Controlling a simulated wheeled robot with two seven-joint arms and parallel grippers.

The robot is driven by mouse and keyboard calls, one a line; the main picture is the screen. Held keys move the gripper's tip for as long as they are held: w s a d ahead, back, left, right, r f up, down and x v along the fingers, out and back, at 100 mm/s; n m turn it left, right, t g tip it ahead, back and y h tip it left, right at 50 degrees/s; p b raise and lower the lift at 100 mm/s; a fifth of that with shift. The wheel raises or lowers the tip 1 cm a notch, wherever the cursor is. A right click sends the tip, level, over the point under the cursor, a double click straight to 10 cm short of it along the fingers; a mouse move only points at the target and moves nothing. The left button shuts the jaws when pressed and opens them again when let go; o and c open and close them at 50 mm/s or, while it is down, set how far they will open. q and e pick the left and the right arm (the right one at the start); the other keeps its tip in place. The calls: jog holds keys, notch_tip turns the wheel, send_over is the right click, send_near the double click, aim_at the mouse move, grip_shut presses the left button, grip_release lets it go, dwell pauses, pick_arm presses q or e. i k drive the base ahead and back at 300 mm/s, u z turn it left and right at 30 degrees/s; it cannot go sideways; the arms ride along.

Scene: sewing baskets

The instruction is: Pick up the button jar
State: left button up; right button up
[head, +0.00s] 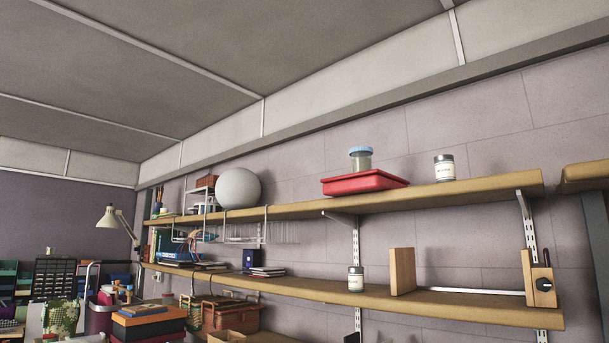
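Three jars show in the head view, and I cannot read which is the button jar. A clear greenish jar with a blue lid (361,160) stands upright on a red tray (352,184) on the upper shelf. A jar with a dark lid and white label (444,168) stands on the same shelf, right of the tray. A smaller similar jar (356,280) stands on the lower shelf, left of a wooden upright piece. What the jars contain is too small to tell. Neither gripper is in view.
The upper shelf (490,190) and lower shelf (450,306) run along the wall on brackets. A white sphere (238,188) stands left of the tray. A wooden bookend (402,271) stands on the lower shelf. Boxes (150,324) crowd the lower left. The upper shelf's right end is clear.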

aim_at(360, 161)
jog(key=i, duration=1.05)
jog(key=z, duration=0.4)
